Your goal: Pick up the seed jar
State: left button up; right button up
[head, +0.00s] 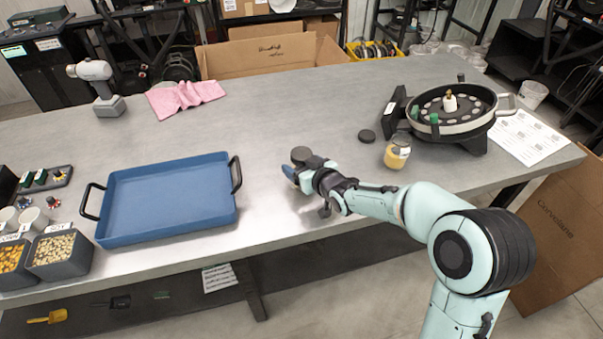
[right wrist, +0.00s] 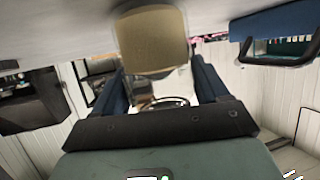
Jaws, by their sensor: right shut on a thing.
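My right gripper (head: 291,174) is over the table, right of the blue tray, and is shut on the seed jar. The jar's dark round lid (head: 300,154) shows above the fingers in the head view; my gripper hides most of its body. In the right wrist view the tan jar body (right wrist: 152,42) shows beyond and between the blue fingers (right wrist: 153,88). I cannot tell whether its base touches the table. My left gripper is not in view.
The blue tray (head: 168,203) with black handles lies to the left. A jar with yellow contents (head: 397,153), a dark disc (head: 367,136) and the round seed meter (head: 452,112) stand to the right. A pink cloth (head: 185,97) lies at the back. The table's middle is clear.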

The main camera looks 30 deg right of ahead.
notch_tip(320, 180, up, 12)
jog(key=p, duration=0.3)
jog(key=shift+r, duration=0.15)
notch_tip(320, 180, up, 8)
jog(key=p, duration=0.6)
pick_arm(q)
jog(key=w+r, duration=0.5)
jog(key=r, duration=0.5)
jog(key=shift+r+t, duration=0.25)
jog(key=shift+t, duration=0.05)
pick_arm(e)
jog(key=s+a+f+n+y, duration=0.1)
jog(key=a+f, duration=0.5)
jog(key=f, duration=0.2)
jog(key=s+a+f+n+y, duration=0.1)
jog(key=a+f+n+y, duration=0.1)
jog(key=a+f, duration=0.4)
notch_tip(320, 180, down, 2)
jog(key=shift+s+g+y, duration=0.3)
jog(key=shift+a, duration=0.1)
notch_tip(320, 180, up, 7)
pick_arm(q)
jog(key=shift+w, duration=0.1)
pick_arm(e)
notch_tip(320, 180, down, 7)
